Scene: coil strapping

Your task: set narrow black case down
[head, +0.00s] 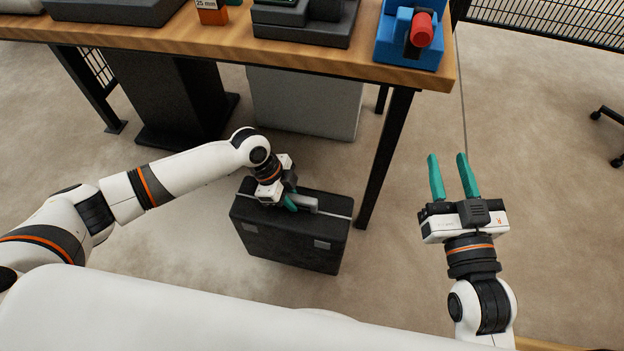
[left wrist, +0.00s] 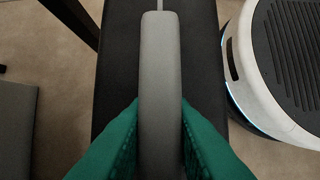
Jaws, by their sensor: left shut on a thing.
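The narrow black case (head: 290,240) is upright below the workbench's front edge, with two light latches on its near side and a grey handle on top. My left gripper (head: 292,203) is shut on the grey handle. In the left wrist view the green fingers press on both sides of the handle (left wrist: 161,75), with the black case top (left wrist: 115,90) beneath. I cannot tell whether the case's underside touches the floor. My right gripper (head: 452,178) is open and empty, its two green fingers pointing up at the right.
The wooden workbench (head: 300,59) runs across the back, with its black leg (head: 388,150) close behind the case. A grey box (head: 305,102) and a black bin (head: 175,105) stand underneath. Floor (head: 400,265) to the right of the case is clear.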

